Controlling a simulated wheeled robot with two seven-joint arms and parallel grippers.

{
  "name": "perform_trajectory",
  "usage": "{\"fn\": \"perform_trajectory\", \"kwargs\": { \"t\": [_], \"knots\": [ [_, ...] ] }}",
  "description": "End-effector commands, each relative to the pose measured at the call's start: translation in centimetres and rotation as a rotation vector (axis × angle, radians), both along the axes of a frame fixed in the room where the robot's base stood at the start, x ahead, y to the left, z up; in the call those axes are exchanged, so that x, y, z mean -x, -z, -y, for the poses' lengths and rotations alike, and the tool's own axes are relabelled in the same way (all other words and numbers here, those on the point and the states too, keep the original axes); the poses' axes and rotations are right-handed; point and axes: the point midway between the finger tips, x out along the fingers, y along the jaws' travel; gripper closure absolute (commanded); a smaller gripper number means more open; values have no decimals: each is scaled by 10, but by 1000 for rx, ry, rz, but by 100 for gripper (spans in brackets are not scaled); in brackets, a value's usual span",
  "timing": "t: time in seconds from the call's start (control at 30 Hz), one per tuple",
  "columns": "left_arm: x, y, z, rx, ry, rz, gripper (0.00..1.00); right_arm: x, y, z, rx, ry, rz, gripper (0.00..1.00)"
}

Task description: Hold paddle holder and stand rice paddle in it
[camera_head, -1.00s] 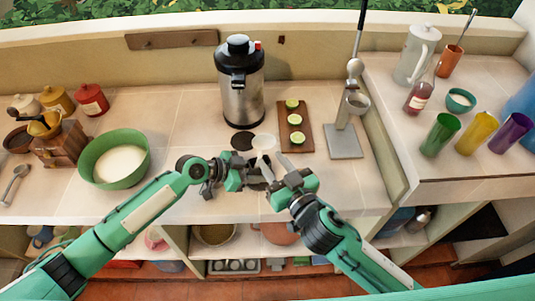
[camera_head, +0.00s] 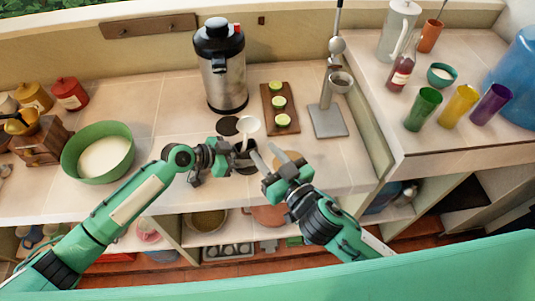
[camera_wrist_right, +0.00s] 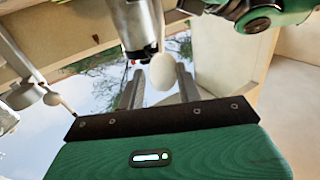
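The rice paddle (camera_head: 249,125) has a white oval head and stands roughly upright. Its handle runs down into the dark paddle holder (camera_head: 246,150) near the counter's front edge. My left gripper (camera_head: 229,156) is at the holder's left side and appears shut on it; its fingertips are partly hidden. My right gripper (camera_head: 267,156) is open and empty, just right of the holder, its fingers apart from the paddle. In the right wrist view the paddle head (camera_wrist_right: 163,71) shows beyond the spread fingers (camera_wrist_right: 158,90). The handle's lower end is hidden.
A black disc (camera_head: 228,126) lies behind the holder and a tan round piece (camera_head: 290,157) lies by my right gripper. The airpot (camera_head: 222,80), lime board (camera_head: 268,98) and metal stand (camera_head: 328,122) are behind. A green bowl (camera_head: 72,165) stands left.

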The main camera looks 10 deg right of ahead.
Motion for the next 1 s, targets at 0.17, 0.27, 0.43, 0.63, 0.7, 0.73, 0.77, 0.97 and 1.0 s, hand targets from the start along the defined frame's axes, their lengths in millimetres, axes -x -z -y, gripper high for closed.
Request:
{"fn": "perform_trajectory", "kwargs": {
  "t": [0.17, 0.27, 0.43, 0.63, 0.7, 0.73, 0.77, 0.97, 1.0],
  "knots": [
    [1, 2, 0, -2, 1, -3, 76, 0, 0, 0, 0, 0, 0, 66],
    [1, 2, 0, -2, 0, -2, 58, 0, 0, 0, 0, 0, 0, 66],
    [0, 1, 0, -2, 0, -2, 38, 0, 0, 0, 0, 0, 0, 66],
    [0, 0, 0, -1, 0, 0, 38, 0, 0, 0, 0, 0, 0, 66],
    [1, -1, -2, -1, 0, 0, 38, 0, 0, 0, 0, 0, 0, 66],
    [1, -1, -4, -1, -1, 0, 38, 0, 0, 0, 0, 0, 0, 66],
    [1, -2, -7, -2, -1, 0, 38, 0, 0, 0, 0, 0, 0, 66],
    [10, -17, -34, -3, -2, -1, 38, 0, 0, 0, 0, 0, 0, 66],
    [12, -21, -41, -4, -2, 0, 38, 0, 0, 0, 0, 0, 0, 66]
  ]
}}
